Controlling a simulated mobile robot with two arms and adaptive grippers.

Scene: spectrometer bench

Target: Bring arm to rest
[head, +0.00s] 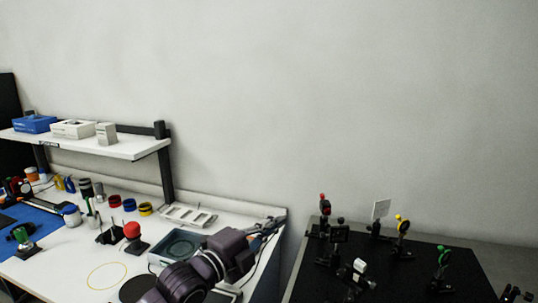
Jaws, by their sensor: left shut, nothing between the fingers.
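My left gripper (268,228) shows in the head view at the right end of the white bench, at the end of my dark arm that comes up from the bottom edge. It is shut and small in the picture, with nothing seen in it. It appears over or near the bench's right back corner; its height above the surface is hard to tell. My right gripper is not in view.
The white bench (60,272) holds a red-topped item (132,231), a yellow ring (106,275), a grey tray (188,215) and a dark teal tray (178,246). A shelf (120,148) stands behind. A black optics table (400,275) with several mounted optics stands right.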

